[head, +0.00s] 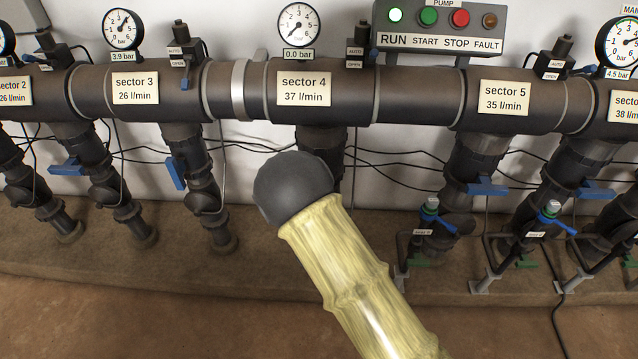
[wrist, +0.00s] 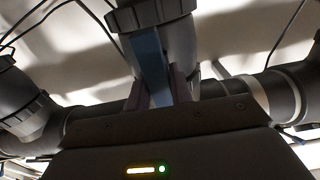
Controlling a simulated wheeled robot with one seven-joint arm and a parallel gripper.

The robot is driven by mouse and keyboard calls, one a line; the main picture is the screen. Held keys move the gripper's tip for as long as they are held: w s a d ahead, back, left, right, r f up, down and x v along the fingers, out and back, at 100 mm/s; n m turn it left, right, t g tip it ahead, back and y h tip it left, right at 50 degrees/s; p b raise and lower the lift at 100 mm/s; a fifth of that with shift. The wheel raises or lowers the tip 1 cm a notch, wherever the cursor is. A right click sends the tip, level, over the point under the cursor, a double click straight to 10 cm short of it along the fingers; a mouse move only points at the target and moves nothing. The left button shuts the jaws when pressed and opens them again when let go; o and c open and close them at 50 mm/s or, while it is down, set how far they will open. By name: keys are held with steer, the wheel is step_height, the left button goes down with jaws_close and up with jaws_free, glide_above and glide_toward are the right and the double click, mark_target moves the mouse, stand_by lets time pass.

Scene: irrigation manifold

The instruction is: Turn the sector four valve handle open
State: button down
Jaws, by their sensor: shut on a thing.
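The sector 4 label (head: 304,89) is on the manifold pipe in the head view and reads 37 l/min. The gauge (head: 299,26) above it reads 0.0 bar. My arm hides the sector 4 valve handle in that view. In the wrist view, the blue valve handle (wrist: 149,62) runs along the front of a dark branch pipe (wrist: 178,38). My gripper (wrist: 160,88) is shut on this handle, with one finger on each side of it.
The sector 3 label (head: 135,88) and sector 5 label (head: 504,98) flank sector 4. A blue handle (head: 175,173) hangs under sector 3 and another (head: 487,187) under sector 5. Thin black cables cross the wall. The pump panel (head: 440,27) shows its RUN lamp lit.

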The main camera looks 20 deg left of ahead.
steer(key=c, duration=1.3)
jaws_free()
steer(key=p+v, duration=0.2)
steer(key=v, duration=1.5)
steer(key=shift+s+f, duration=0.1)
steer(key=shift+s, duration=0.1)
